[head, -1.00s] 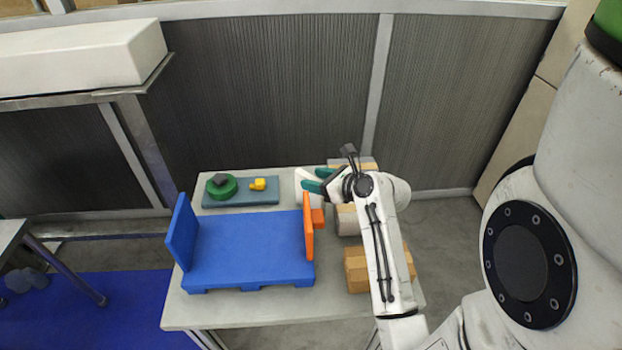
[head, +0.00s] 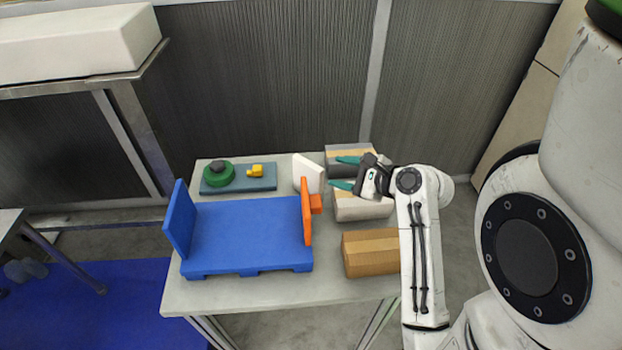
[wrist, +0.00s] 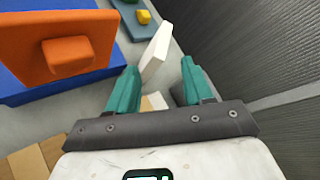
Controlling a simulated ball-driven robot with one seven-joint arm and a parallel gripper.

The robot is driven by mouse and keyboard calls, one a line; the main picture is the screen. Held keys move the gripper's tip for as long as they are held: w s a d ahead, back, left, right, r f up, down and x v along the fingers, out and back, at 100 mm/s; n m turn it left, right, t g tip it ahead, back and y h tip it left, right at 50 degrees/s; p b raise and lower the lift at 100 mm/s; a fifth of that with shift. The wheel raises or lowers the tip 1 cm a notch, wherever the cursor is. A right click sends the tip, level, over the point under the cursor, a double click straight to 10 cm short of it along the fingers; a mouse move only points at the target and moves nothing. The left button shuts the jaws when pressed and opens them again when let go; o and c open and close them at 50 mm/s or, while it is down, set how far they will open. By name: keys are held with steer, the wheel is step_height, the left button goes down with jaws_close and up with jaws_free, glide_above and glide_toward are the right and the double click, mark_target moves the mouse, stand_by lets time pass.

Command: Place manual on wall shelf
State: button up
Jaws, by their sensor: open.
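A plain white slab, which looks like the manual (head: 308,172), stands tilted on the table behind the orange end of the blue rack. It also shows in the wrist view (wrist: 155,52), ahead of the fingers and apart from them. My gripper (head: 344,172) has green fingers, is open and empty, and points left toward the slab from over the boxes. In the wrist view, my gripper (wrist: 158,72) has a wide gap between its fingers. I cannot tell for sure which thing is the wall shelf; a raised grey shelf (head: 85,84) is at the upper left.
The blue rack (head: 250,235) with its orange end plate (head: 308,210) fills the table's middle. Boxes (head: 370,252) line its right side. A grey-blue tray (head: 240,186) holds a green round part and a yellow piece. A long white block (head: 75,42) lies on the raised shelf.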

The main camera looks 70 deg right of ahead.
mark_target(310, 163)
steer(key=n, duration=0.7)
steer(key=shift+w+f+n, duration=0.15)
steer(key=shift+f+n, duration=0.05)
steer(key=shift+n, duration=0.1)
steer(key=n, duration=0.7)
steer(key=shift+f+b, duration=0.1)
steer(key=shift+b, duration=0.2)
steer(key=n, duration=0.7)
steer(key=shift+w, duration=0.15)
steer(key=n, duration=0.5)
steer(key=shift+w+d+n, duration=0.1)
steer(key=shift+d+n, duration=0.1)
steer(key=shift+n, duration=0.2)
steer(key=shift+w, duration=0.1)
steer(key=x, duration=0.5)
steer(key=shift+d, duration=0.15)
steer(key=p+x, duration=0.1)
steer(key=x, duration=0.1)
steer(key=r+x, duration=0.1)
steer(key=x, duration=0.1)
steer(key=shift+w+d+f+p, duration=0.25)
steer(key=shift+w+p, duration=0.1)
steer(key=shift+w, duration=0.1)
steer(key=shift+w+d+f, duration=0.1)
steer(key=shift+w+f, duration=0.05)
steer(key=shift+w, duration=0.15)
